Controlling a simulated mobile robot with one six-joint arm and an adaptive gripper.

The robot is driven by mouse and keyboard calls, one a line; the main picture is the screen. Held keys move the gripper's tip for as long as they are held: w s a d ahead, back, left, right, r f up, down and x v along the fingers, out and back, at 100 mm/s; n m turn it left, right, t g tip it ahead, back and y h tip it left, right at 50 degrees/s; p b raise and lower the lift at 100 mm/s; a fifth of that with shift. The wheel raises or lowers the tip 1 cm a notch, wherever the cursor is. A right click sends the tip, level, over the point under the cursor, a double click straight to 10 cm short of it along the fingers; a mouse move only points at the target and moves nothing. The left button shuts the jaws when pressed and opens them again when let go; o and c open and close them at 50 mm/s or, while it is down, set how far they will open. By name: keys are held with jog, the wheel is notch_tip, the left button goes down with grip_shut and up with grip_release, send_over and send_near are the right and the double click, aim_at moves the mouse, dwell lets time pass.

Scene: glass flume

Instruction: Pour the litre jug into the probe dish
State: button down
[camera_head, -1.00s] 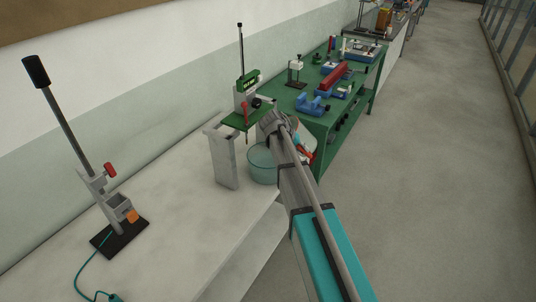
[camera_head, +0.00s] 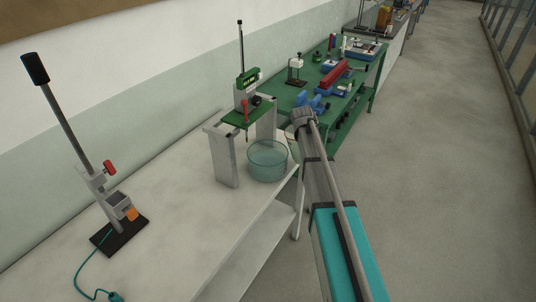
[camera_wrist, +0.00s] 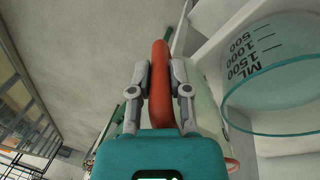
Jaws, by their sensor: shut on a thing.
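The probe dish (camera_head: 267,163) is a wide clear teal glass vessel on the pale bench, beside the raised stand. In the wrist view the dish (camera_wrist: 282,101) is at the right, with ML marks on its wall. My gripper (camera_wrist: 161,92) is shut on the red handle of the litre jug (camera_wrist: 207,112), whose pale translucent body shows partly behind the fingers. In the head view my gripper (camera_head: 303,122) is to the right of the dish, off the bench edge. My arm hides most of the jug there; its tilt and contents cannot be told.
A grey stand (camera_head: 224,158) carries a green platform with an instrument and a red-topped probe hanging down near the dish. A clamp stand (camera_head: 122,232) is at the left. A green table (camera_head: 331,113) with several tools lies beyond. The floor at the right is clear.

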jog(key=shift+w+d+f+y+b, duration=0.1)
jog(key=shift+d+f+y+b, duration=0.25)
jog(key=shift+f+y+b, duration=0.35)
jog(key=shift+d+f+y+b, duration=0.3)
jog(key=shift+f+y+b, duration=0.15)
jog(key=shift+f+y, duration=0.3)
jog(key=shift+f, duration=0.1)
